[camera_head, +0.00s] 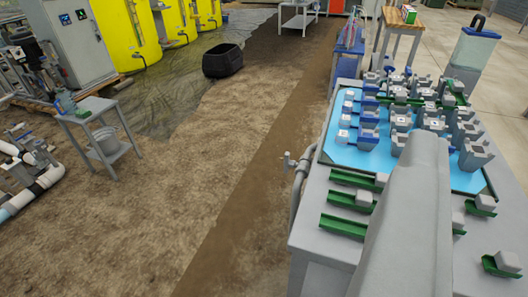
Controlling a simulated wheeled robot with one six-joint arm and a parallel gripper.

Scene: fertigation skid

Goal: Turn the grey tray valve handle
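A grey pipe (297,187) with a small grey valve handle (288,158) at its upper end stands against the left side of the grey bench (322,222). The handle is small here, and its exact angle is hard to tell. The bench carries a light blue tray (345,155) holding rows of small grey, blue and green pieces. A large grey link of my arm fills the lower right and covers part of the bench and tray. My gripper's fingers do not show.
Green channel pieces (343,226) with grey blocks lie on the bench's near part. A small side table (98,106) stands at left, near white pipework (47,178). A black tub (222,61) sits on the ground farther back. The brown floor left of the bench is clear.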

